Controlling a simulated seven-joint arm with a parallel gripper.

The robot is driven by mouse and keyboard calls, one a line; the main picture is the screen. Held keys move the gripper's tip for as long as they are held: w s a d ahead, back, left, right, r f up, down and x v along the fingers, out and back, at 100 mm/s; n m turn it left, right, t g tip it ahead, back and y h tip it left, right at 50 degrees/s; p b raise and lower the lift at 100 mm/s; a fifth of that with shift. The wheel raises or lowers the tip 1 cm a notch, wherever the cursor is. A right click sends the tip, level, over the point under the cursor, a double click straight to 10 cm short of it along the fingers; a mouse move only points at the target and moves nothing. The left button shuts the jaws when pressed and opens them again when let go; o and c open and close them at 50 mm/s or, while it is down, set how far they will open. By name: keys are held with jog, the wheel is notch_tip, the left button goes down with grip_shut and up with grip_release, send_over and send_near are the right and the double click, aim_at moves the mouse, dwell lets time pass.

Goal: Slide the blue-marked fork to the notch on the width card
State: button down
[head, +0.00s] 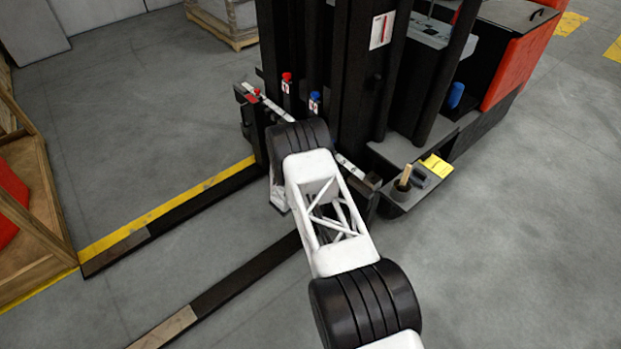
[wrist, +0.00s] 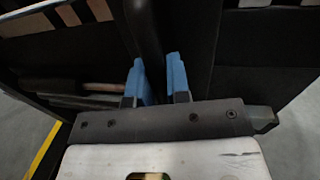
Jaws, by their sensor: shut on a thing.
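The black lift truck carries two forks. The nearer fork (head: 245,272) appears to be the blue-marked one; a blue knob with a white tag (head: 314,103) stands above the rail. The other fork (head: 180,208) lies farther left, with a red knob (head: 287,80) above the rail. A white strip with marks (head: 268,105), seemingly the width card, runs along the rail; my arm hides its middle, and I cannot make out the notch. In the wrist view, my gripper's blue fingers (wrist: 156,80) are shut on a dark upright bar (wrist: 147,30), apparently part of the blue-marked fork. The head view hides the fingers.
The mast (head: 350,75) rises behind the rail. A step on the right holds a cup with a wooden handle (head: 404,182) and a yellow card (head: 437,165). A wooden crate (head: 45,215) stands at left. The floor at lower right is clear.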

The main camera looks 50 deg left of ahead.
jog(key=shift+d, duration=0.1)
jog(key=shift+d, duration=2.85)
jog(key=c, duration=1.1)
grip_release()
jog(key=s+d, duration=0.1)
jog(key=s, duration=0.6)
jog(key=shift+s+d, duration=0.25)
jog(key=shift+s, duration=0.1)
jog(key=shift+w, duration=0.1)
